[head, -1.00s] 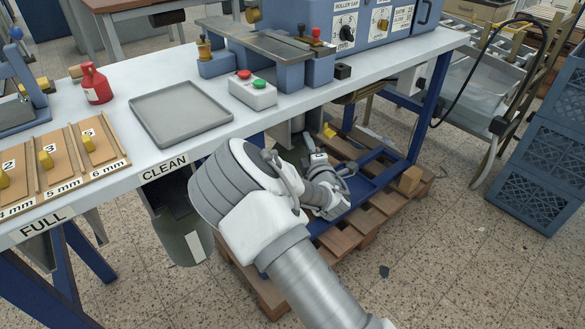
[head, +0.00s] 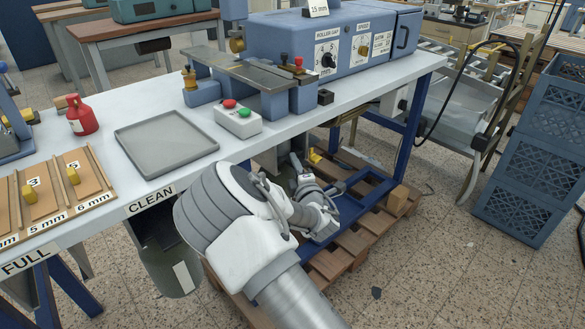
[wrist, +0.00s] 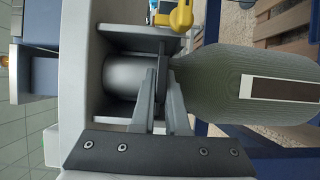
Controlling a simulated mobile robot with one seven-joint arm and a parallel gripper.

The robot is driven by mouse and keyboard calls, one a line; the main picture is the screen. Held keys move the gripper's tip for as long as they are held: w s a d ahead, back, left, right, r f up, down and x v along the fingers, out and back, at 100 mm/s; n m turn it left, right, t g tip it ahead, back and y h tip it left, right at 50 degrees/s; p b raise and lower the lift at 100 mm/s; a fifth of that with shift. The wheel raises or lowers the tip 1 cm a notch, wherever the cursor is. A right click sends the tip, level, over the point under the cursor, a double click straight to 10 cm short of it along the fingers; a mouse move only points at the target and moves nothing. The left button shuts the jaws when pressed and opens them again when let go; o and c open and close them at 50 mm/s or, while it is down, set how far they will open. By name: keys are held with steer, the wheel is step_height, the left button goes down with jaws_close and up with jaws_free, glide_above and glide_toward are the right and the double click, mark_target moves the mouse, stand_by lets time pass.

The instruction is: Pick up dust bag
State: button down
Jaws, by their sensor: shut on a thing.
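The dust bag (wrist: 225,82) is a grey-green ribbed fabric bag with a white label, seen on the right of the wrist view. Its narrow neck meets a grey metal cylinder (wrist: 125,75) on the left. My gripper (wrist: 170,85) is shut at the neck, with its fingers on the bag's collar. In the head view my gripper (head: 318,212) is low beside the bench, above the blue frame. My arm hides part of the space under the bench there, so the held bag cannot be made out clearly.
A similar grey-green bag with a white label (head: 168,262) hangs under the bench near the CLEAN sign (head: 150,200). The bench top (head: 185,172) bears a grey tray (head: 165,140). A wooden pallet (head: 335,262) lies below my gripper. Blue crates (head: 540,165) stand right.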

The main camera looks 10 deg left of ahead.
steer(key=s+d+p, duration=0.2)
steer(key=s+d, duration=0.9)
steer(key=d, duration=0.3)
steer(key=shift+w, duration=0.1)
steer(key=shift+d, duration=0.1)
stand_by(0.3)
